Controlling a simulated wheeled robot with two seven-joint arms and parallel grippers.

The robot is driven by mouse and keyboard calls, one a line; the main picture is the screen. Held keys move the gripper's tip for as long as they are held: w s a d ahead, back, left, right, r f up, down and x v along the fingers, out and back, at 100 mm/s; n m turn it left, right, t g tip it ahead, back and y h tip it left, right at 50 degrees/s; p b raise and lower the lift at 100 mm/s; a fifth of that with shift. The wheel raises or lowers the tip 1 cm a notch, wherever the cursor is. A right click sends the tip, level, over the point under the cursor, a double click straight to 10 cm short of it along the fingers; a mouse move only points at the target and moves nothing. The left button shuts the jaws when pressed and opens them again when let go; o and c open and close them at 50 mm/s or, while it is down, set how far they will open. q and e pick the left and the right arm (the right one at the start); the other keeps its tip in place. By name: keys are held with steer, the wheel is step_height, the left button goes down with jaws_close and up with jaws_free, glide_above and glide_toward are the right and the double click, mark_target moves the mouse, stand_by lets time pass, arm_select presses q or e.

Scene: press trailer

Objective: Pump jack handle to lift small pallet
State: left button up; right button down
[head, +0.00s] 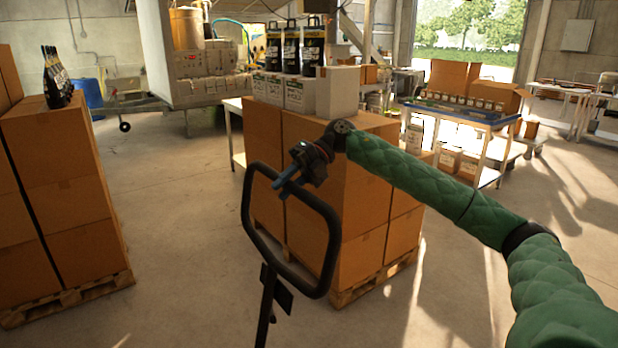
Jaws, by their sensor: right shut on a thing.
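The jack handle (333,232) is a black loop on a black shaft, standing upright in the middle foreground of the head view. My right gripper (284,187), at the end of the green-sleeved arm, is shut on the upper bar of the loop. A pallet (372,284) stacked with brown boxes stands behind the handle. Another pallet (68,300) with stacked boxes is at the left. The jack's lower body and forks are out of view, so I cannot tell which pallet it is under. My left gripper is not in view.
Black canisters and white boxes (337,93) stand on the middle stack. Dark bottles (57,78) stand on the left stack. A blue-topped cart (462,117) is at the right rear. Bare concrete floor (180,220) lies between the two stacks.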

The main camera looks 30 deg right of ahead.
steer(key=a+r+p, duration=0.2)
steer(key=a+p, duration=0.2)
steer(key=a, duration=1.7)
steer(key=shift+s+r+p, duration=0.25)
steer(key=shift+s+p, duration=0.05)
steer(key=shift+s, duration=0.05)
steer(key=c, duration=1.5)
jaws_free()
steer(key=o, duration=0.6)
steer(key=v, duration=0.9)
